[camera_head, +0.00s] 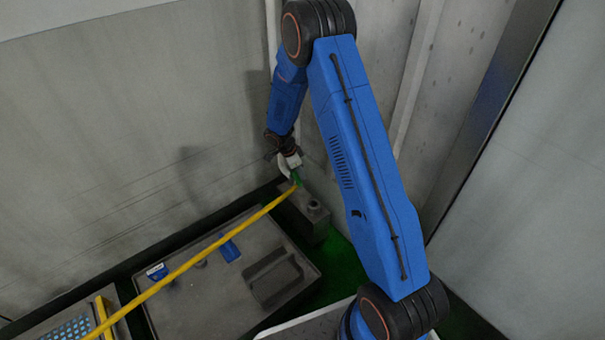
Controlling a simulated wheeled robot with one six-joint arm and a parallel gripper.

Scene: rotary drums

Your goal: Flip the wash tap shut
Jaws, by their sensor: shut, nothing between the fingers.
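My gripper (291,166) points down near the corner of the walls, at the far end of my blue arm. Its fingers are small in this view and shut, with nothing seen between them. A small green piece (296,178), perhaps the tap's lever, shows right at the fingertips; I cannot tell whether they touch. A grey box (311,222) with a round dark knob or fitting on top stands just below and right of the gripper. The tap's body and its lever position are not clear, partly hidden by the gripper.
A yellow bar (190,263) runs diagonally from the lower left to near the gripper. A grey tray-like bench (217,311) holds blue items (229,248) and a dark recessed tray (275,278). Walls stand close behind the gripper.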

